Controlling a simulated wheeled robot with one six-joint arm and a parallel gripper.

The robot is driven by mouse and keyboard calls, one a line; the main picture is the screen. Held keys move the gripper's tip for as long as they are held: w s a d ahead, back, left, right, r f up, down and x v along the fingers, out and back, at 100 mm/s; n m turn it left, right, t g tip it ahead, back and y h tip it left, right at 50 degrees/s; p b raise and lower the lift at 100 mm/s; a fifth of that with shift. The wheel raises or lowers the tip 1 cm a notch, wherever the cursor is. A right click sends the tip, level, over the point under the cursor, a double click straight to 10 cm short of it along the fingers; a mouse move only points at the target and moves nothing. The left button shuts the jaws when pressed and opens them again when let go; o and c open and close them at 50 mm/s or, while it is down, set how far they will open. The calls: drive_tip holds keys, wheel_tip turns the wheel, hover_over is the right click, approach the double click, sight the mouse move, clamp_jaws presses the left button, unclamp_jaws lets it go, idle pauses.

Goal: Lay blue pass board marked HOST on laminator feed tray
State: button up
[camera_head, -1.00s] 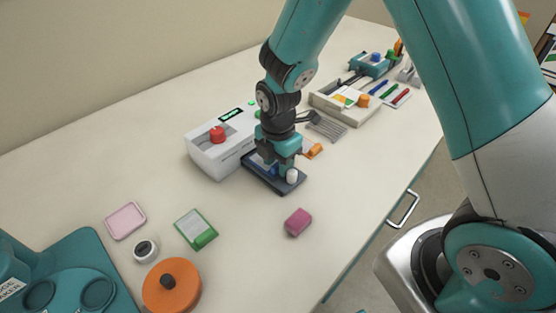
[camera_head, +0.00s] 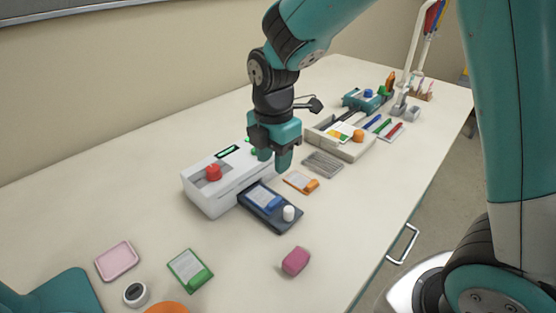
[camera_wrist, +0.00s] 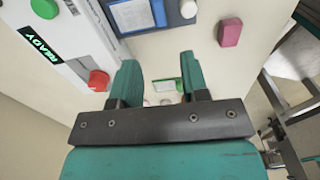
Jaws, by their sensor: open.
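The blue pass board (camera_head: 265,199) lies flat on the dark feed tray (camera_head: 285,222) at the front of the white laminator (camera_head: 203,197). It also shows on the tray in the wrist view (camera_wrist: 132,15); its lettering is too small to read. A white knob (camera_head: 289,213) stands at the tray's near end. My gripper (camera_head: 274,162) is open and empty, raised above and behind the tray, apart from the board. In the wrist view, nothing is between the fingers (camera_wrist: 160,75) but the distant table.
The laminator carries a red knob (camera_head: 213,173) and a lit READY display (camera_wrist: 40,45). An orange-ended board (camera_head: 300,182), a grey grille (camera_head: 322,164), a green-ended board (camera_head: 190,270) and a pink block (camera_head: 296,261) lie around.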

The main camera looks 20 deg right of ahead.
drive_tip(key=s+a+r+m+y, duration=0.2)
drive_tip(key=s+r+m, duration=0.2)
drive_tip(key=s+m, duration=0.3)
drive_tip(key=s+a+r+m+y, duration=0.2)
drive_tip(key=s+r+m, duration=0.3)
drive_tip(key=s, duration=0.8)
drive_tip(key=m, duration=0.3)
drive_tip(key=shift+a+r, duration=0.15)
drive_tip(key=shift+a, duration=0.1)
